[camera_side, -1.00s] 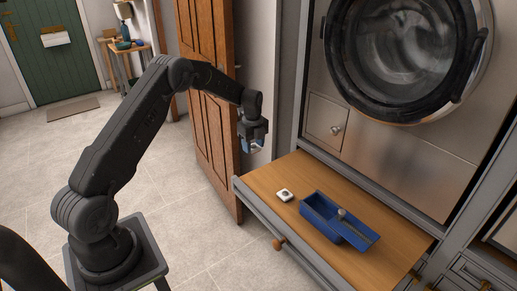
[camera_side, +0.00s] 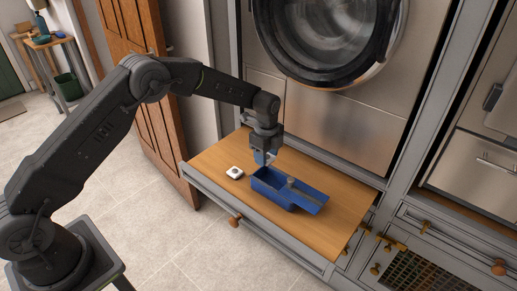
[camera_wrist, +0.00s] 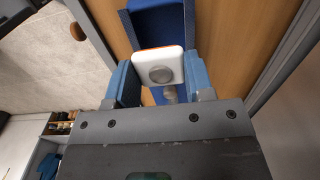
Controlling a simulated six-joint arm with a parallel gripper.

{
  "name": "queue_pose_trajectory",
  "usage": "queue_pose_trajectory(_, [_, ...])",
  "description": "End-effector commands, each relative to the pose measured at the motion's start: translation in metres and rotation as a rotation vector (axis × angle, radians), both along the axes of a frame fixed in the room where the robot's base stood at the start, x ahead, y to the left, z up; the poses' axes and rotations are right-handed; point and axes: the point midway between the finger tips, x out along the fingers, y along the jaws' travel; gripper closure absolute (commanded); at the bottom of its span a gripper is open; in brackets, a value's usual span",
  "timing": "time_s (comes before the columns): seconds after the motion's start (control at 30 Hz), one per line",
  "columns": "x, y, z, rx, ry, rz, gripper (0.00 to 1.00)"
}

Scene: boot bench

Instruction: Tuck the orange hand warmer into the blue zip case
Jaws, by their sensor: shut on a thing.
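My gripper (camera_side: 264,158) hangs above the far left end of the blue zip case (camera_side: 262,190) in the side view. In the wrist view my gripper (camera_wrist: 160,80) is shut on the hand warmer (camera_wrist: 145,72), which has a white face, a grey round disc and an orange edge. The held warmer is hard to make out in the side view. The case lies open on the wooden top, its flat blue lid part to the right. It also shows in the wrist view (camera_wrist: 158,22) behind the warmer, partly hidden. The warmer appears above the case, not inside.
A grey knob-like piece (camera_side: 291,181) stands at the case. The washer door (camera_side: 330,35) is behind. Bare wood lies right and front.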

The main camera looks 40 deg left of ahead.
Motion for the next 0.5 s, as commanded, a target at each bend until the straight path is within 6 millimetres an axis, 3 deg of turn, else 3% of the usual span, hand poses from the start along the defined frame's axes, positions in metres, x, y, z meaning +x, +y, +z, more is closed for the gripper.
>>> queue_pose_trajectory(0.5, [0.0, 0.001, -0.038, 0.0, -0.001, 0.0, 0.77])
